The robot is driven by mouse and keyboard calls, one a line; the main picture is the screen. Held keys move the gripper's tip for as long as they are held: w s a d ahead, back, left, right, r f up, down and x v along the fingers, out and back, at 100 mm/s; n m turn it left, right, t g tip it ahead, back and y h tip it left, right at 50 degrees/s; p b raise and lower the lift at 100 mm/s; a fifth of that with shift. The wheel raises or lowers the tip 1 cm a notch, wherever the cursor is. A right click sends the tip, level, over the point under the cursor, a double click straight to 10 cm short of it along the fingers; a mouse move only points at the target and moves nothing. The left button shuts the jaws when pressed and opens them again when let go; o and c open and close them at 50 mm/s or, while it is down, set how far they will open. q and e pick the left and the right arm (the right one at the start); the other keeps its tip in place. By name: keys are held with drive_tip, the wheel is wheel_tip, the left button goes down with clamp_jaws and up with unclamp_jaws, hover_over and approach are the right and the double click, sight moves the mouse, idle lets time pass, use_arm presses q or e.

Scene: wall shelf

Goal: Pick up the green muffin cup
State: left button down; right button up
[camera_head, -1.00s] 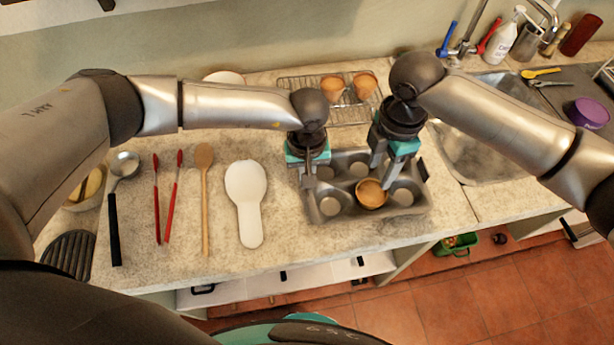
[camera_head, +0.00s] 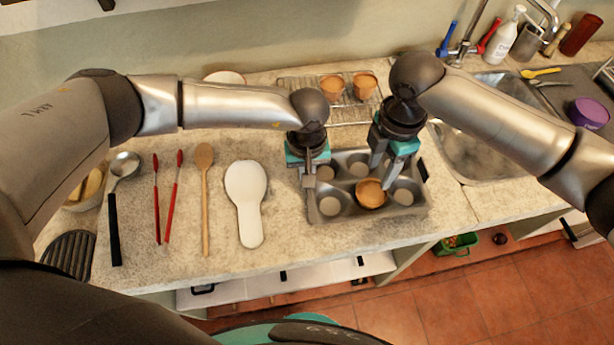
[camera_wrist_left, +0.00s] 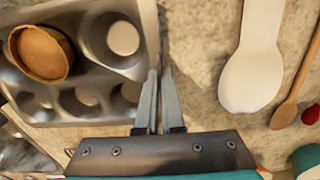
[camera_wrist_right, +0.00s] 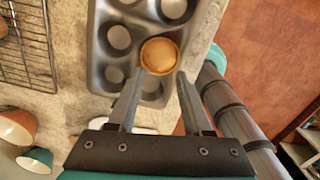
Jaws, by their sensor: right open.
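No green muffin cup is clearly visible. One orange-brown muffin cup (camera_head: 369,194) stands in a front cup of the grey muffin tray (camera_head: 331,217); it also shows in the left wrist view (camera_wrist_left: 42,53) and the right wrist view (camera_wrist_right: 159,56). My right gripper (camera_head: 382,173) is open and empty above the tray, just behind the muffin cup. In the right wrist view its fingertips (camera_wrist_right: 161,73) spread on either side of the cup's near edge. My left gripper (camera_head: 308,184) is at the tray's left edge, its fingers close together with nothing between them (camera_wrist_left: 159,70).
Two orange cups (camera_head: 332,86) (camera_head: 364,85) sit on a wire rack (camera_head: 290,84) behind the tray. A brown bowl (camera_wrist_right: 17,126) and a teal bowl (camera_wrist_right: 36,159) show in the right wrist view. A white spoon rest (camera_head: 246,200) and utensils lie left. The sink (camera_head: 470,155) is right.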

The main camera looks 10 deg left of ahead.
sight(372, 192)
drive_tip(key=o, duration=0.6)
drive_tip(key=shift+o, duration=1)
drive_tip(key=shift+s+a+r+m, duration=0.1)
drive_tip(key=shift+m, duration=1)
wheel_tip(372, 192, down, 9)
drive_tip(key=m, duration=1.3)
drive_tip(key=m+t, duration=0.1)
drive_tip(key=m, duration=1.2)
drive_tip(key=shift+r+t+h, duration=0.1)
drive_tip(key=shift+t+h, duration=0.2)
